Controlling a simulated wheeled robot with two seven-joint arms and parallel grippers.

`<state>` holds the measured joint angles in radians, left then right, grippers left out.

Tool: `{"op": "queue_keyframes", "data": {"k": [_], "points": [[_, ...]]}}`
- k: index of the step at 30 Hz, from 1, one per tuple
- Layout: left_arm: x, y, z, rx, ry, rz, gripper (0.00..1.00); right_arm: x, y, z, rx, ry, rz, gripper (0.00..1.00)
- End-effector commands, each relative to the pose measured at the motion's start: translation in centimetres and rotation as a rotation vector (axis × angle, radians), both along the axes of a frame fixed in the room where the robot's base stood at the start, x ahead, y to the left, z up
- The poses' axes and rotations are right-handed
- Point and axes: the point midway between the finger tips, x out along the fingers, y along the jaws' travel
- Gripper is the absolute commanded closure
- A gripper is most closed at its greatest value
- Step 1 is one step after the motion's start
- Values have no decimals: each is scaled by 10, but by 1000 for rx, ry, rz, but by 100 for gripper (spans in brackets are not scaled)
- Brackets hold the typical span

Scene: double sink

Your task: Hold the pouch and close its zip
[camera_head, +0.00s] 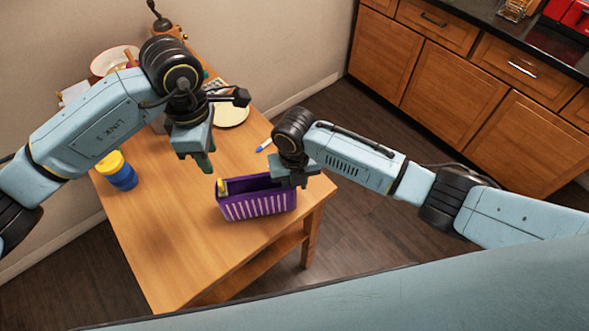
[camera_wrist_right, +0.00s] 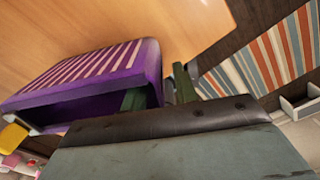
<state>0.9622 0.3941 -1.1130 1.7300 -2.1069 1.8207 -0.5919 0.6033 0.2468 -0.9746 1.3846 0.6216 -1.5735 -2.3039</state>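The purple pouch (camera_head: 258,207) with white stripes stands on the wooden table near its right edge, with its top open. It also shows in the right wrist view (camera_wrist_right: 95,75). A yellow tab (camera_head: 222,186), probably the zip pull, is at the pouch's left end; it also shows in the right wrist view (camera_wrist_right: 12,138). My right gripper (camera_wrist_right: 160,90) is open at the pouch's right end, one finger inside the opening and one outside, with a gap beside the outer finger. My left gripper (camera_head: 203,160) hangs above the table, behind and left of the pouch; its finger gap is hidden.
On the wooden table (camera_head: 165,250) stand a blue and yellow jar (camera_head: 119,172) at left, a blue-tipped pen (camera_head: 264,145) behind the pouch, and a pale plate (camera_head: 232,115) farther back. A bowl (camera_head: 112,60) and grinder (camera_head: 160,22) are at the back. The table front is clear.

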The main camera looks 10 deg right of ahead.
Motion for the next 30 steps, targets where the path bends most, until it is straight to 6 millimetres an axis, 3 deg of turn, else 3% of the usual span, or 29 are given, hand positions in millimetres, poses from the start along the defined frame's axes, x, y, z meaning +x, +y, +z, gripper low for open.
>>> {"op": "queue_keyframes", "data": {"k": [6,15,22,30], "points": [[0,0,0,0,0,0,64,0,1,-17,1,0,0,71],[0,0,0,0,0,0,64,0,0,-18,1,-1,0,71],[0,0,0,0,0,0,64,0,0,-18,1,-1,0,100],[0,0,0,0,0,0,64,0,0,-18,1,-1,0,100]]}}
